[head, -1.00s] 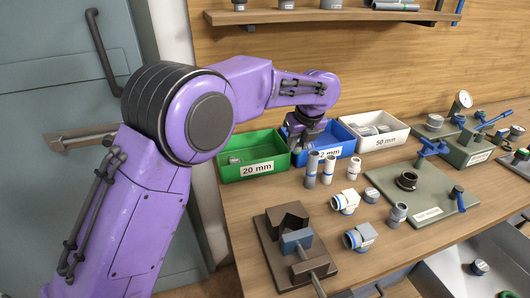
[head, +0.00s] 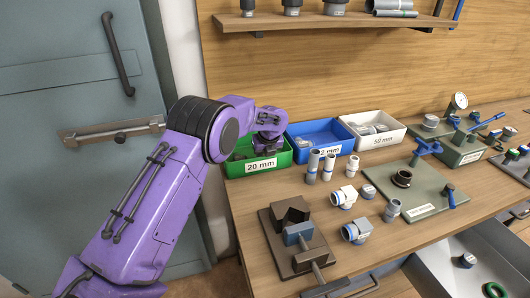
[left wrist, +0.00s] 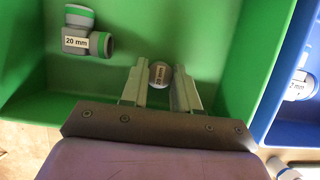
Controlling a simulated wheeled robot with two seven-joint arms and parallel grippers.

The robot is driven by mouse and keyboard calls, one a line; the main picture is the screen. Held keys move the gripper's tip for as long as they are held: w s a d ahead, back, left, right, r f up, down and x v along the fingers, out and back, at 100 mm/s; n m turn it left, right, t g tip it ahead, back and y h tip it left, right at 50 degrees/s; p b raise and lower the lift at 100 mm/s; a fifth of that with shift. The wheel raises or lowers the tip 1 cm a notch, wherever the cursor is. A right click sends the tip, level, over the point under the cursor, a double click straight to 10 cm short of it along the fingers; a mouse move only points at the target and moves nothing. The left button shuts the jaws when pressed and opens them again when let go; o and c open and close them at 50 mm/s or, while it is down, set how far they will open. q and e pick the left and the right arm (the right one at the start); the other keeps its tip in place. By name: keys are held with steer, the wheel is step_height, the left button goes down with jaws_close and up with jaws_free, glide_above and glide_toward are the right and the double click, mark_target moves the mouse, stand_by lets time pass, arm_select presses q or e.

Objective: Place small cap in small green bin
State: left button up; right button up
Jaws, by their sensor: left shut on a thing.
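The small cap (left wrist: 160,74), grey with a 20 mm label, sits between the fingertips of my left gripper (left wrist: 161,82) in the left wrist view. The fingers are shut on it. Behind it is the floor of the small green bin (left wrist: 221,70). In the head view my left gripper (head: 266,146) is over the green bin (head: 284,162), which carries a 20 mm label; the arm hides the cap there. How high the cap is above the bin floor I cannot tell. My right gripper is not in view.
Several upright fittings (head: 328,168) stand in front. A dark vise block (head: 270,240) is nearer.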

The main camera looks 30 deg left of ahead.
arm_select(q)
steer(key=shift+w+f, duration=0.15)
steer(key=o, duration=1)
steer(key=shift+d+r, duration=0.15)
steer(key=shift+r, duration=0.15)
steer(key=b+v, duration=0.1)
steer(key=v, duration=1)
steer(key=shift+r, duration=0.2)
